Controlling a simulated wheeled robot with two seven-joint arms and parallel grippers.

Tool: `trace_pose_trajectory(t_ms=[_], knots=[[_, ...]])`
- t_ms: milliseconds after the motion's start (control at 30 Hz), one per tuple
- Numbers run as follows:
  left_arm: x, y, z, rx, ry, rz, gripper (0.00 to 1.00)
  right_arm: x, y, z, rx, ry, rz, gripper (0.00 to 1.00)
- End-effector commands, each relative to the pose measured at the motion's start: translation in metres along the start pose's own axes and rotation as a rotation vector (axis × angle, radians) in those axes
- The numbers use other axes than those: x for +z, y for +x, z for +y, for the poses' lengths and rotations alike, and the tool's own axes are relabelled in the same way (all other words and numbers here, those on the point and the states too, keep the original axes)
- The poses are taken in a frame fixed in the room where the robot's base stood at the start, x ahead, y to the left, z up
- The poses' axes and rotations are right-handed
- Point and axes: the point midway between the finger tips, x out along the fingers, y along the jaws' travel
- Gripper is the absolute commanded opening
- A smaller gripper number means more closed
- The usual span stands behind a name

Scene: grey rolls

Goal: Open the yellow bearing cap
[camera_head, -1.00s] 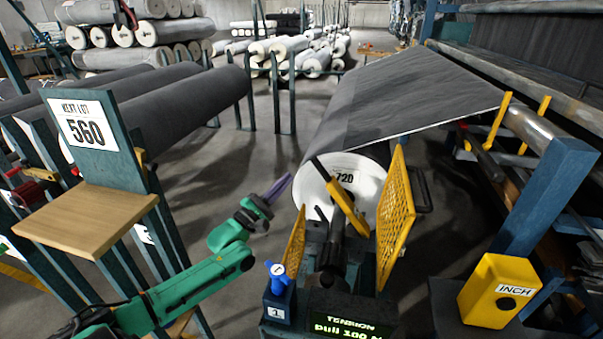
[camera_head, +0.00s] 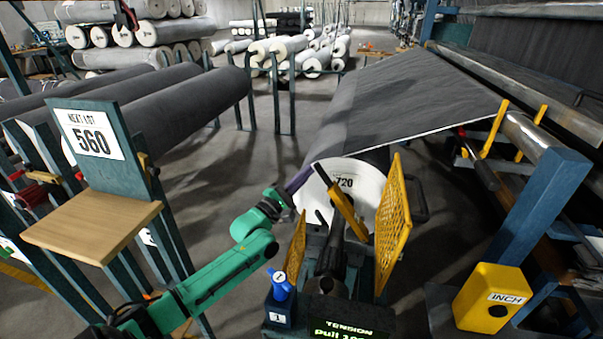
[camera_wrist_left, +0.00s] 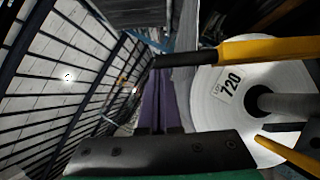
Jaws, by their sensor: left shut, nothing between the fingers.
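The yellow bearing cap (camera_head: 345,206) is a bar with a black grip (camera_head: 321,174) at its upper left end. It slants across the white end of the roll marked 720 (camera_head: 371,188). In the left wrist view the yellow bar (camera_wrist_left: 268,48) comes in from the right, and its black grip (camera_wrist_left: 185,60) lies across just beyond my fingertips. My left gripper (camera_head: 308,173) has purple fingers, shut and empty, close beside the grip. In the left wrist view the fingers (camera_wrist_left: 157,85) point toward the grip; I cannot tell whether they touch it. My right gripper is not in view.
Yellow mesh guards (camera_head: 393,215) stand on both sides of the shaft. A yellow INCH box (camera_head: 493,298) is at the right. A wooden shelf (camera_head: 95,225) and the 560 sign are at the left.

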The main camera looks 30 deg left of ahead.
Motion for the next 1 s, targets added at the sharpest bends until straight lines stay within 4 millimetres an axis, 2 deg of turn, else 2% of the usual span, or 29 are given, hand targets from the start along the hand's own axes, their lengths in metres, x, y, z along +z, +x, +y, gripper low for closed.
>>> trace_pose_trajectory(t_ms=[33,267,467,600,800,1000], knots=[[0.010,0.007,0.009,-0.007,0.015,-0.004,0.00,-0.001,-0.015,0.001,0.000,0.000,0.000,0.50],[0.050,0.033,0.016,-0.086,0.132,-0.005,0.00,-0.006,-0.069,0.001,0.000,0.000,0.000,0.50],[0.090,0.059,0.011,-0.178,0.268,-0.004,0.00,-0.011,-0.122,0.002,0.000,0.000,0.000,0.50],[0.115,0.076,0.000,-0.241,0.362,-0.004,0.00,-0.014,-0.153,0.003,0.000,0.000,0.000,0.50],[0.142,0.094,-0.020,-0.316,0.473,-0.003,0.00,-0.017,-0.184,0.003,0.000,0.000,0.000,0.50],[0.156,0.104,-0.035,-0.363,0.546,-0.002,0.00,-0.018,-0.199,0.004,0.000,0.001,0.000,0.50]])
